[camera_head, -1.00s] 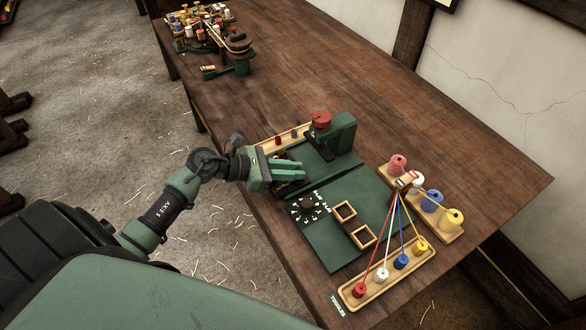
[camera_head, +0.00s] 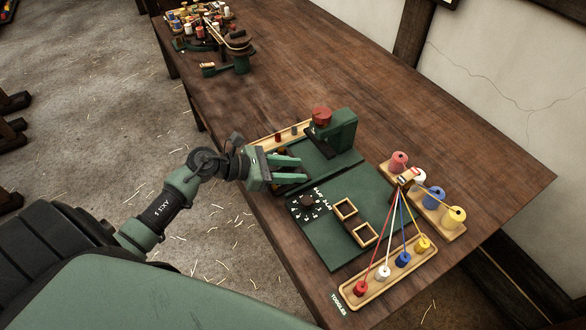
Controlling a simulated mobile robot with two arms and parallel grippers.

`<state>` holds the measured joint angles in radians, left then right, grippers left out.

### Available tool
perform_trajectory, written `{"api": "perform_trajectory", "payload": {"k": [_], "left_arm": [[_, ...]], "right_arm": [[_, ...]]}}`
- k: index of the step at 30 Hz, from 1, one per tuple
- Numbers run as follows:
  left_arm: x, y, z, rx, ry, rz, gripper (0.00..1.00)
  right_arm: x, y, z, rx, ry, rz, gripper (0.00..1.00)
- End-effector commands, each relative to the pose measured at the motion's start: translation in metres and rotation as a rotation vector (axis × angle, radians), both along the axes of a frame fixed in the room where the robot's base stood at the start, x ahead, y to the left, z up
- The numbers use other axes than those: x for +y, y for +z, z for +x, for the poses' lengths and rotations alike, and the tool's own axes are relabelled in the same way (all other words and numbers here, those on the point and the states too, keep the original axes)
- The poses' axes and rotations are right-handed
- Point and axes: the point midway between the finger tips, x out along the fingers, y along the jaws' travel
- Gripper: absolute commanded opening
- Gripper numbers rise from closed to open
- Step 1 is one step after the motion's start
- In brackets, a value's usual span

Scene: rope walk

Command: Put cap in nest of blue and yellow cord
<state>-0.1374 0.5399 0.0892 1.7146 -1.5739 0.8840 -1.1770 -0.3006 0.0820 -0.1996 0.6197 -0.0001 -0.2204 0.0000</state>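My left gripper (camera_head: 287,170) is open over the left edge of the green board (camera_head: 325,235), its two green fingers apart and pointing right. A dark patch lies between the fingers; I cannot tell what it is. No thing is clearly held. Behind the gripper, a light wooden strip (camera_head: 305,127) carries a small dark red piece (camera_head: 278,137) and a small grey piece (camera_head: 294,131); I cannot tell whether either is the cap. Two square wooden frames (camera_head: 344,209) sit on the board. Blue cord (camera_head: 402,228) and yellow cord (camera_head: 412,217) run from spools to toggles. My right gripper is out of view.
A green press with a red top (camera_head: 321,115) stands behind the board. A black dial (camera_head: 307,203) lies before the gripper. The toggle tray (camera_head: 375,289) and the spool rack (camera_head: 447,235) are at the right. Clutter stands at the table's far end.

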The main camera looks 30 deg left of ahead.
Motion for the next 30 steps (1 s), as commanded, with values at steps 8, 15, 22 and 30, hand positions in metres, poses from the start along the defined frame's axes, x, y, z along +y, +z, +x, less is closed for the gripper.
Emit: {"api": "perform_trajectory", "payload": {"k": [8, 15, 22, 30], "left_arm": [[0.000, 0.016, 0.000, 0.000, 0.001, -0.003, 0.38], [0.034, 0.027, -0.034, 0.004, 0.000, 0.005, 0.38], [0.064, 0.046, -0.064, 0.003, -0.001, 0.003, 0.38], [0.078, 0.058, -0.078, 0.001, -0.001, 0.000, 0.38]], "right_arm": [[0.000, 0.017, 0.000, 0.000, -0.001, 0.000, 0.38], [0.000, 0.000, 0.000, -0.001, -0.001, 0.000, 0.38], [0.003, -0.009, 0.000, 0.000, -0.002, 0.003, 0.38], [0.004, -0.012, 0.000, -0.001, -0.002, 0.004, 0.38]]}}
